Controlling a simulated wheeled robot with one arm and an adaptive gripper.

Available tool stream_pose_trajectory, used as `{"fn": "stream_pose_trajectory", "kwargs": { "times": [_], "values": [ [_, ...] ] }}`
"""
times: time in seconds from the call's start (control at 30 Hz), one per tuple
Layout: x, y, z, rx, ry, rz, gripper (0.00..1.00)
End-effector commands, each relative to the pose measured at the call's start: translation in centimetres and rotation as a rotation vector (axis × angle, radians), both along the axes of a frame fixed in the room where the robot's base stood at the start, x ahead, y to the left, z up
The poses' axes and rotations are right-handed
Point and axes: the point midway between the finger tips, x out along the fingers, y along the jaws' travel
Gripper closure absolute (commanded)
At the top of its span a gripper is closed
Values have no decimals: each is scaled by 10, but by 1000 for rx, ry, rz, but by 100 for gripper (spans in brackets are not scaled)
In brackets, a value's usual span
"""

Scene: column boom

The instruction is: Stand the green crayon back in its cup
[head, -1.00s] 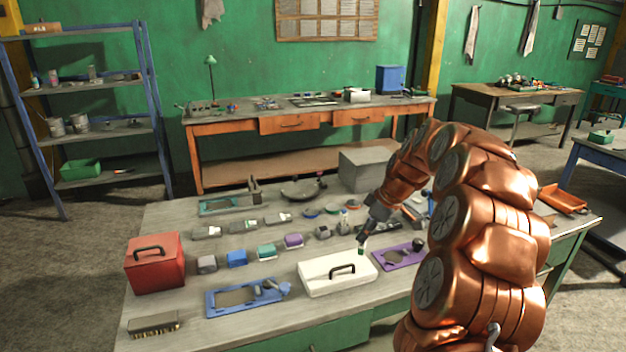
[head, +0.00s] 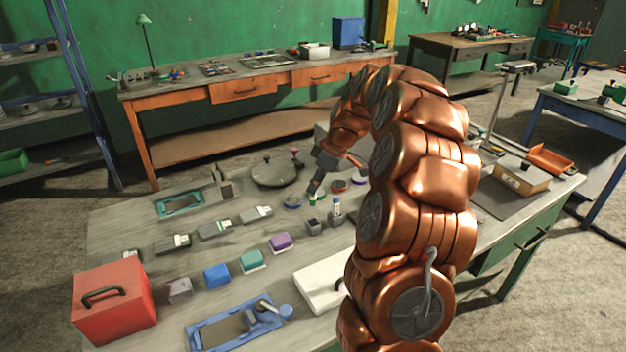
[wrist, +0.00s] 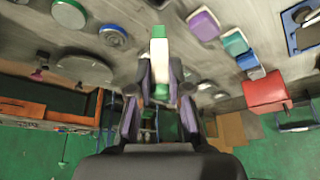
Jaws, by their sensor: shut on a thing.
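The green crayon (head: 312,203) is held in my gripper (head: 315,189), which is shut on it. The crayon points down, a little above a small dark grey cup (head: 314,227); I cannot tell whether it is exactly over the opening. I cannot clearly make out the cups in the wrist view.
Round coloured tins (head: 293,201) lie close behind the cups. A dark round plate (head: 272,173) is further back. A purple block (head: 281,242) and white case (head: 318,288) lie in front. A red toolbox (head: 112,305) stands front left. My arm hides the table's right middle.

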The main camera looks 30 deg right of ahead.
Motion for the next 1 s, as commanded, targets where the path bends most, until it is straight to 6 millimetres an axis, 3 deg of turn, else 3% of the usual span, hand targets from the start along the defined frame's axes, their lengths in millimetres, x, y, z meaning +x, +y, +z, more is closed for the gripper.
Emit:
{"fn": "stream_pose_trajectory", "kwargs": {
  "times": [1.0],
  "values": [
    [0,0,-67,0,2,2,100]
  ]
}}
